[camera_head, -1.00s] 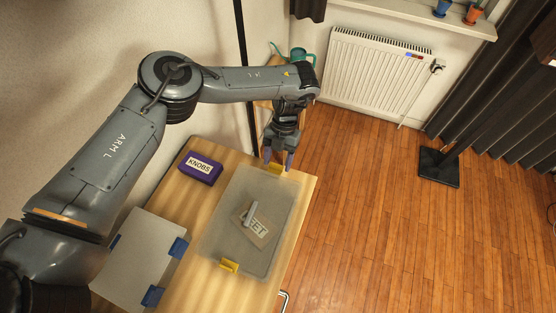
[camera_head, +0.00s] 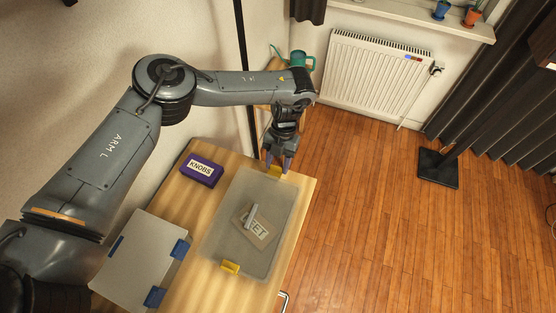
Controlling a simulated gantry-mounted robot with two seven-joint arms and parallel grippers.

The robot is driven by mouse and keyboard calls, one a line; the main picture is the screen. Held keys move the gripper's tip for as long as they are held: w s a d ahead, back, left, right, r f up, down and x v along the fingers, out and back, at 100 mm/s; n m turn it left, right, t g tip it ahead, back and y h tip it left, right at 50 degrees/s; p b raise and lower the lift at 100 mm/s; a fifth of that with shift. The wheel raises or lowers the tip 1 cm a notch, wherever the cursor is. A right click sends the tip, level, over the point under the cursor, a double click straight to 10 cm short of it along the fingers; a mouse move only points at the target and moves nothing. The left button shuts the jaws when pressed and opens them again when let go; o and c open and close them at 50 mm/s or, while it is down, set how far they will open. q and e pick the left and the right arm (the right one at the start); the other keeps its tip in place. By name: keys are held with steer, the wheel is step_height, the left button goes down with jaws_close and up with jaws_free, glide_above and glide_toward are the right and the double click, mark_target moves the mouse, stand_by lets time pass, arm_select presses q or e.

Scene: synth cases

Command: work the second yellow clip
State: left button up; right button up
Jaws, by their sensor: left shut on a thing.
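A clear lidded box (camera_head: 222,240) lies on the wooden table, with a paper label and a grey object showing at its middle. One yellow clip (camera_head: 230,267) sits on its near edge. Another yellow clip (camera_head: 275,172) sits on its far edge. My left gripper (camera_head: 279,164) points down at the far clip and is shut on it, with a finger at each side. The fingers partly cover that clip, so I cannot tell whether it is latched. My right gripper is not in view.
A purple box marked KNOBS (camera_head: 201,170) stands left of the clear box. A pale lidded box (camera_head: 138,258) with blue clips (camera_head: 180,249) lies at the near left. A teal watering can (camera_head: 300,59) stands behind my arm.

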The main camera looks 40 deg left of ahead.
mark_target(276, 167)
arm_select(q)
steer(key=t+p, duration=0.1)
steer(key=p, duration=0.1)
steer(key=r+t+p, duration=0.1)
steer(key=p, duration=0.2)
steer(key=s+r+t+y+p, duration=0.1)
steer(key=p, duration=0.1)
steer(key=shift+r+t+p, duration=0.2)
steer(key=shift+t+p, duration=0.1)
steer(key=shift+t, duration=0.1)
steer(key=shift+s+d+r+t+y+p, duration=0.1)
steer(key=shift+t+y+p, duration=0.05)
steer(key=shift+t+p, duration=0.35)
steer(key=shift+s+d+r+t+y+p, duration=0.15)
steer(key=shift+t+p, duration=0.25)
steer(key=shift+t, duration=0.2)
steer(key=shift+w+a, duration=0.1)
steer(key=o, duration=0.8)
